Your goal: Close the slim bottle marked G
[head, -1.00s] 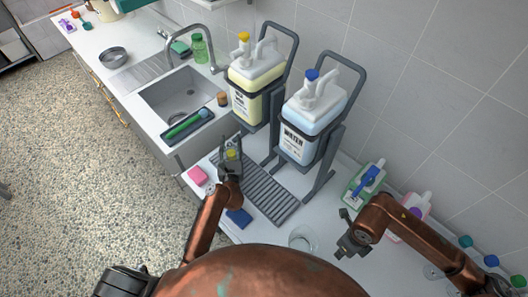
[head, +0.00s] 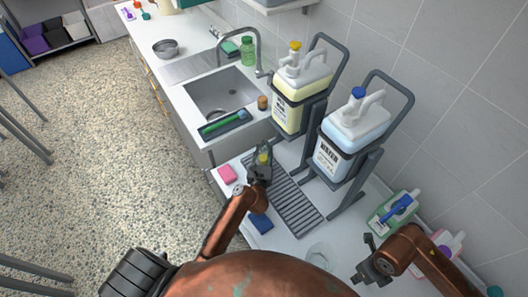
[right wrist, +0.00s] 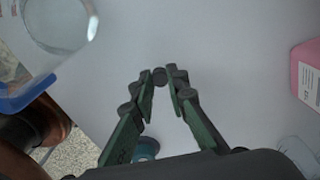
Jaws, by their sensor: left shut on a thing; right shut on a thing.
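My left gripper (head: 261,164) is shut on a small yellow-green thing (head: 264,156) at the left end of the ribbed grey drain mat. It may be the slim bottle, but its shape is mostly hidden by the fingers and no letter G is readable. My right gripper (head: 368,258) is over the white counter at the lower right. In the right wrist view its fingertips (right wrist: 161,84) close on a small dark round thing (right wrist: 160,75), too small to identify. No bottle is clearly readable as marked G.
Two large jugs, one yellow (head: 302,88) and one pale blue (head: 352,130), stand in grey racks behind the mat (head: 295,205). A clear glass (head: 319,257), a pink block (head: 227,174), a blue block (head: 261,222) and a green bottle (head: 384,215) are nearby.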

